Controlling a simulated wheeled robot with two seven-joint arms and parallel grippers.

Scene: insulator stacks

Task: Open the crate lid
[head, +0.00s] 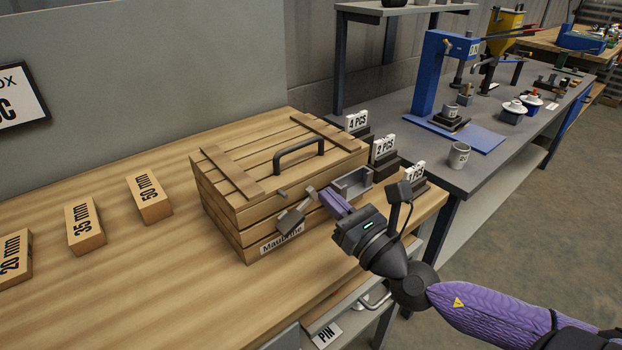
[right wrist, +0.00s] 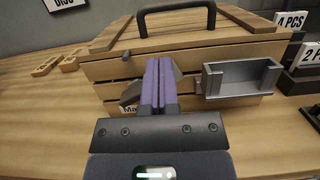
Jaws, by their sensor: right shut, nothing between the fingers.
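The wooden crate (head: 225,206) stands on the wooden bench, its slatted lid (head: 262,157) down. A black arched handle (head: 298,152) sits on the lid; it also shows in the right wrist view (right wrist: 177,9). A grey metal hasp or latch piece (head: 292,216) is on the crate's front, partly hidden behind my fingers in the right wrist view. My right gripper (head: 333,202) is shut and empty, with its purple fingers just in front of the crate's front face. I cannot tell whether the fingertips touch the latch. My left gripper is not in view.
A grey open holder (head: 352,184) is at the crate's front right. Signs on dark blocks, such as "2 PCS" (head: 383,149), stand to its right. Labelled wooden blocks (head: 86,224) lie at left. A grey workbench (head: 470,172) with a blue press stands behind right.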

